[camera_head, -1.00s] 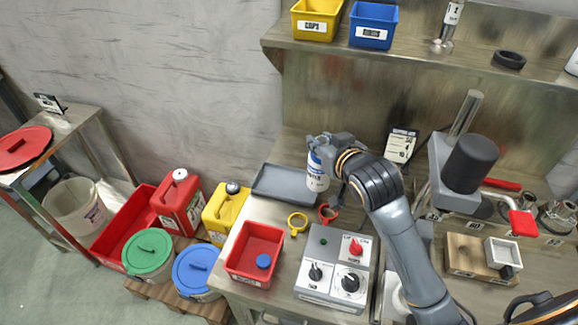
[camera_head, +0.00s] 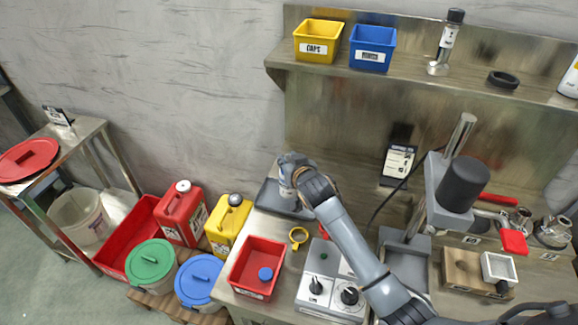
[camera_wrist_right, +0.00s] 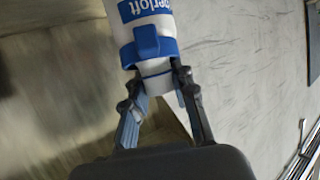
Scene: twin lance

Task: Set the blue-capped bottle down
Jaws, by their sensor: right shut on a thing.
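My right gripper (camera_head: 291,165) is shut on a white bottle with blue markings (camera_head: 287,190). In the head view the gripper and wrist hide much of the bottle, and I cannot make out its cap. The bottle shows over the dark grey tray (camera_head: 264,197) at the table's left back; I cannot tell whether it touches the tray. My left gripper is not in view.
A grey stand machine (camera_head: 455,190) is at the right. A shelf (camera_head: 420,75) with yellow and blue bins overhangs the back.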

